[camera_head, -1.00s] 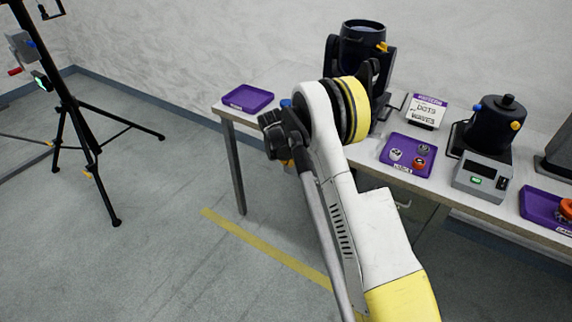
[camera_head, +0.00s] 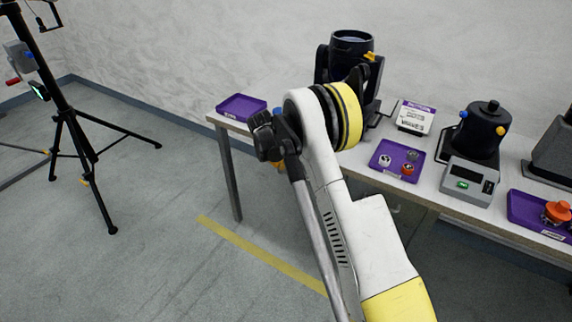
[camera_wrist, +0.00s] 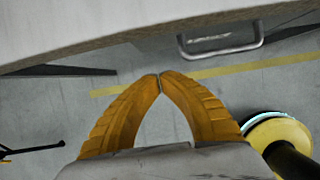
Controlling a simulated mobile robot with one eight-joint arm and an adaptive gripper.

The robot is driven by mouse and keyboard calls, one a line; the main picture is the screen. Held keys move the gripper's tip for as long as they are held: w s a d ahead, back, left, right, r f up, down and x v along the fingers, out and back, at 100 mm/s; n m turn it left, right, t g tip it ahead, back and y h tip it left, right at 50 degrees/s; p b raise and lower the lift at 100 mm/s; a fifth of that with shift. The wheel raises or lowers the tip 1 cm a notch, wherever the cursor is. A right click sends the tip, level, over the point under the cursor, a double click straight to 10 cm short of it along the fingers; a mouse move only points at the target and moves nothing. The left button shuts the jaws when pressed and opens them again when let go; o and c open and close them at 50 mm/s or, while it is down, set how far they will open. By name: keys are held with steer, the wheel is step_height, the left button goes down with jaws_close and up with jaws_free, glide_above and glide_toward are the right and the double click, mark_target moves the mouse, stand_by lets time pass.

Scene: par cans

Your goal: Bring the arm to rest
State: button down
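My gripper (camera_wrist: 160,76) shows in the wrist view with its two orange fingers arched together and their tips touching. Nothing is held between them. In the head view my gripper is mostly hidden behind my arm; only a bit of orange shows beside it. My white and yellow arm (camera_head: 347,215) is folded up, with its bend in front of the table (camera_head: 352,161). In the wrist view the table's edge (camera_wrist: 130,35) runs above the fingertips, apart from them in the picture, with the floor behind the fingers.
On the table stand a large black lamp (camera_head: 352,45), a smaller black can (camera_head: 482,130), a grey meter box (camera_head: 468,184) and a sign (camera_head: 413,117). Purple trays (camera_head: 241,108) lie along it; the middle one (camera_head: 382,146) holds small parts. A tripod (camera_head: 70,110) stands left. The floor between is clear.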

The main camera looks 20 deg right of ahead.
steer(key=s+a+r+m+t+y+p, duration=0.1)
steer(key=s+a+r+m, duration=0.1)
steer(key=s+r+m, duration=0.5)
steer(key=s+a+r+m, duration=0.1)
steer(key=s+r, duration=0.3)
steer(key=r, duration=0.7)
steer(key=s+a+r+m+t+y+p, duration=0.1)
steer(key=s+a+r+m, duration=0.15)
steer(key=s+r, duration=0.55)
steer(key=s+a+r+m+t, duration=0.1)
steer(key=s+m, duration=0.6)
steer(key=s, duration=0.3)
steer(key=s+a+r+m+t+y, duration=0.1)
steer(key=s+a+m, duration=0.1)
steer(key=s+m, duration=0.6)
steer(key=shift+s+a+r, duration=0.15)
steer(key=shift+s+r, duration=0.25)
steer(key=shift+s, duration=1.2)
